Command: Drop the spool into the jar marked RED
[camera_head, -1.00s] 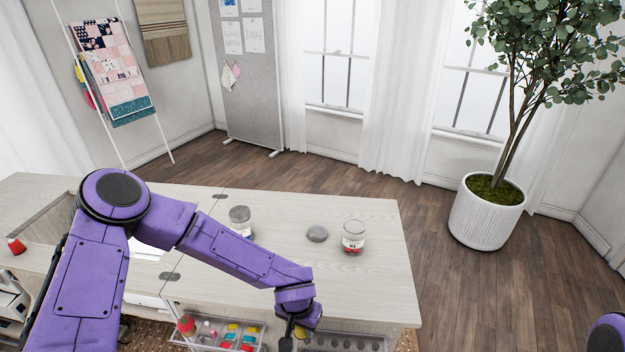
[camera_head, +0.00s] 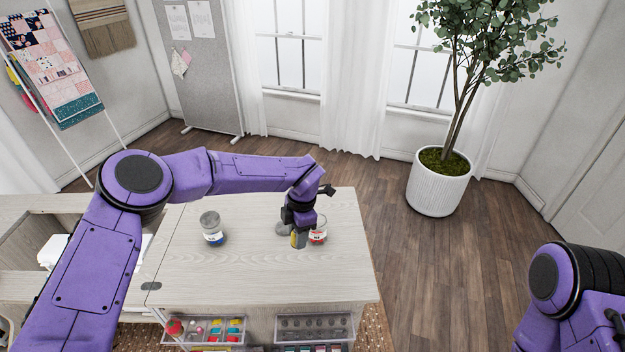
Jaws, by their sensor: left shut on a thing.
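My left gripper (camera_head: 299,232) points down over the cabinet top, shut on a small mustard-yellow thing that looks like the spool (camera_head: 298,240). The spool is mostly hidden by the fingers. Right behind and beside it stands a glass jar with red contents and a white label (camera_head: 320,236), partly covered by the gripper. Its label is too small to read. A second glass jar, with blue contents and a white label (camera_head: 212,230), stands further left. I cannot tell whether the spool is over or in front of the red jar. My right gripper is out of view.
A grey disc (camera_head: 282,229) lies left of the red jar, partly behind the gripper. The pale wood cabinet top (camera_head: 250,275) is clear in front. Clear trays with coloured items (camera_head: 215,330) hang on the cabinet front. My right arm is at the lower right.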

